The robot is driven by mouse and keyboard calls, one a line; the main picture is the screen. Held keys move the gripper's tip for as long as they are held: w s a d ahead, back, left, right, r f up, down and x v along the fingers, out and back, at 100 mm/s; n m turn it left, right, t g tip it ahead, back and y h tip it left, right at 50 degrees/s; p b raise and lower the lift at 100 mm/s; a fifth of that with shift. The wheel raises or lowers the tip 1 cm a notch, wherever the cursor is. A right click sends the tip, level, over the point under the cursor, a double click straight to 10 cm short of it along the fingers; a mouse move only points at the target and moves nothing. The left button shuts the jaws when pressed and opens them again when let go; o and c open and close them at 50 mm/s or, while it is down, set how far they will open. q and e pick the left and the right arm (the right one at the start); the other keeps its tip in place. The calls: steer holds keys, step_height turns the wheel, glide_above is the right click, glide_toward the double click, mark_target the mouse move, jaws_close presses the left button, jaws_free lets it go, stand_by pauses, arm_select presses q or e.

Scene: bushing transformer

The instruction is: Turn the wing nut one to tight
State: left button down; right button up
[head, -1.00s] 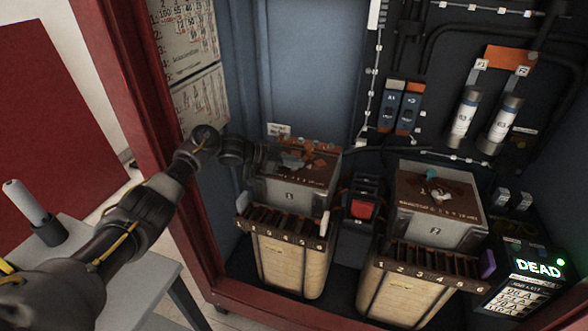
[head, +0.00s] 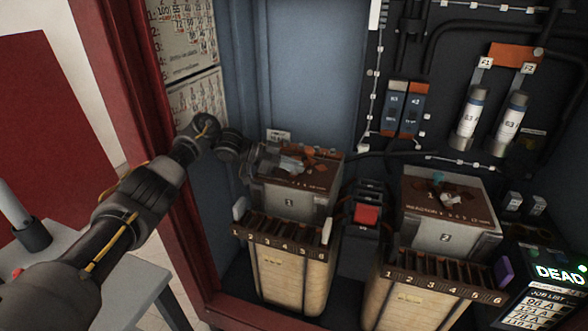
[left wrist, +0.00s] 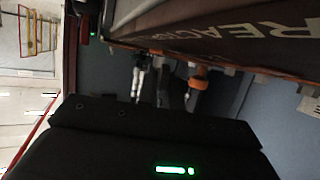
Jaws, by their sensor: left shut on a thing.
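The left unit, marked 1 (head: 289,203), has a brown top plate with orange-brown pieces on it. My left gripper (head: 283,163) reaches over this plate from the left and is shut. A small pale piece, apparently wing nut one (head: 293,165), is between its fingertips, largely hidden. The nut's turn angle cannot be told. The unit marked 2 (head: 445,238) stands to the right, with a small pale nut (head: 449,200) and a teal piece on its top. The left wrist view shows mostly my own dark gripper body and a brown plate edge (left wrist: 230,30) with lettering. My right gripper is not in view.
A red block (head: 366,214) sits between the two units. Slotted, numbered racks front both units. The red cabinet frame (head: 150,150) stands close beside my left arm. Fuses (head: 510,124) hang at the back right. A display (head: 558,272) reads DEAD.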

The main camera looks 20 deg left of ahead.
arm_select(q)
steer(key=shift+s+f, duration=0.1)
steer(key=shift+f, duration=0.1)
steer(key=c, duration=1.6)
jaws_free()
steer(key=shift+o, duration=0.2)
steer(key=shift+r, duration=0.15)
